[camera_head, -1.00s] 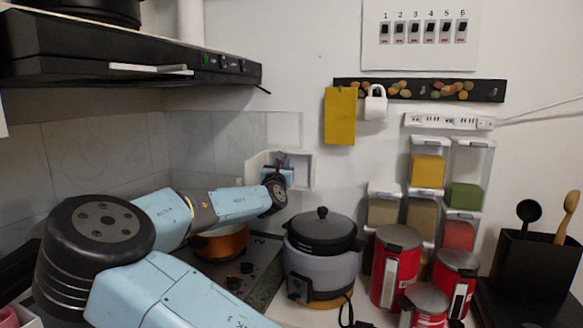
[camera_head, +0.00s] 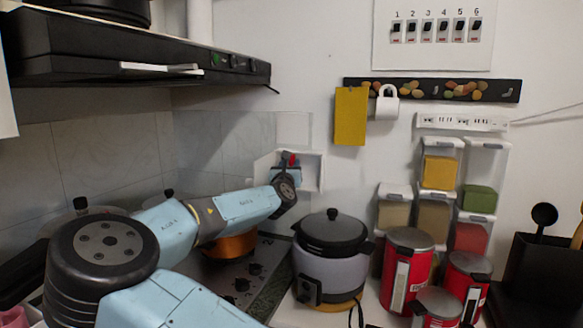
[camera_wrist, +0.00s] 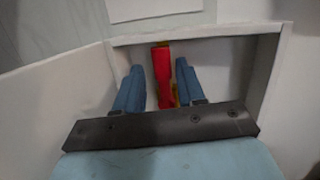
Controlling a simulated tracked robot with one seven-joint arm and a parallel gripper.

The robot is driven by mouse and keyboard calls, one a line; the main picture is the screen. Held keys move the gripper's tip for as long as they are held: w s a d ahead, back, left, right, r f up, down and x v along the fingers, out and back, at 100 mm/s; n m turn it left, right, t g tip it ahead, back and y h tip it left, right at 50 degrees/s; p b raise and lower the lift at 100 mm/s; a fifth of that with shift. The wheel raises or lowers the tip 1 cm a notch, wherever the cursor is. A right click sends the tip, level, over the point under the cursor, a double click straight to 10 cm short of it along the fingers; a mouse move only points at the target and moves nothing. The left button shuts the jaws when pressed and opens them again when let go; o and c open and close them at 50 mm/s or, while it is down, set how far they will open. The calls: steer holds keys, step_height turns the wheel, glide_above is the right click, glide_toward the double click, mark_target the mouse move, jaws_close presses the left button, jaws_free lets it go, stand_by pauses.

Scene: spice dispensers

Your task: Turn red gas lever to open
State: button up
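The red gas lever (camera_wrist: 162,72) stands upright inside a white wall box (camera_wrist: 272,75) in the wrist view. My gripper (camera_wrist: 158,80) is open, with one blue finger on each side of the lever. A gap shows between the left finger and the lever. The right finger is closer, and I cannot tell if it touches. In the head view my gripper (camera_head: 286,172) is at the opening of the white box (camera_head: 316,172). The lever's red part (camera_head: 292,158) shows just above it, and its lower part is hidden.
Below my arm are a stove (camera_head: 250,285) and an orange pot (camera_head: 232,245). A rice cooker (camera_head: 330,265) stands to the right, beside red canisters (camera_head: 405,270) and spice dispensers (camera_head: 440,172). The range hood (camera_head: 130,65) hangs above left. The wall around the box is mostly bare.

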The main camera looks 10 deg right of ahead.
steer(key=shift+o, duration=0.3)
steer(key=v, duration=1.3)
steer(key=shift+s, duration=0.35)
steer(key=shift+f, duration=0.1)
